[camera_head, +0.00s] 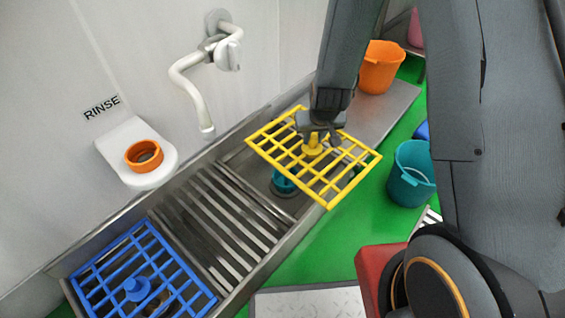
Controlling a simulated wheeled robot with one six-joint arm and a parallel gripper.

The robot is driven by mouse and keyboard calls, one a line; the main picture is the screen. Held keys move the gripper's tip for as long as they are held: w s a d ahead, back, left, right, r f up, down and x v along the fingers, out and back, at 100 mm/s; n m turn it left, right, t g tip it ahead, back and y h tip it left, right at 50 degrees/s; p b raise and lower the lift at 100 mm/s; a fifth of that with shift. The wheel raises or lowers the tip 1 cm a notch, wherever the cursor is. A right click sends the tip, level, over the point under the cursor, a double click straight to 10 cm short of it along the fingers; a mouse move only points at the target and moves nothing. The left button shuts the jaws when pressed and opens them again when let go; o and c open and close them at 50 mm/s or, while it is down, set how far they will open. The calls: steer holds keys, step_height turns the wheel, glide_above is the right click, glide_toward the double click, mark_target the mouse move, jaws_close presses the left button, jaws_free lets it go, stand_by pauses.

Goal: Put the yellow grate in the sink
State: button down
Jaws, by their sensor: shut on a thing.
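The yellow grate (345,187) is a flat square lattice with a knob in its middle. My gripper (319,132) is shut on this knob and holds the grate roughly level. In the picture the grate lies over the right basin of the metal sink (238,158) and its front edge, with its right part over the green floor. I cannot tell its exact height. A teal round thing (283,184) shows in the basin, partly hidden by the grate. My arm hides part of the area behind the gripper.
A blue grate (103,278) covers the left basin. A ribbed metal drainboard (216,221) lies between the basins. A white tap (190,87) hangs over the sink. An orange bucket (381,67) stands on the right counter. A teal bucket (408,172) and a red box (376,270) are at right.

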mark_target(282, 135)
steer(key=shift+n+y, duration=0.3)
steer(key=shift+n, duration=0.2)
steer(key=w+a, duration=0.1)
steer(key=a, duration=0.2)
steer(key=w+a+f, duration=0.1)
steer(key=w+a, duration=0.1)
steer(key=a, duration=0.1)
steer(key=w+a+f, duration=0.1)
steer(key=w+a, duration=0.1)
steer(key=a, duration=0.1)
steer(key=shift+w+p, duration=0.1)
steer(key=shift+p, duration=0.2)
step_height(282, 135, down, 10)
steer(key=b, duration=0.5)
steer(key=shift+b, duration=0.35)
steer(key=shift+w+a, duration=0.1)
steer(key=shift+f, duration=0.15)
steer(key=c, duration=1.4)
jaws_free()
steer(key=shift+c, duration=0.2)
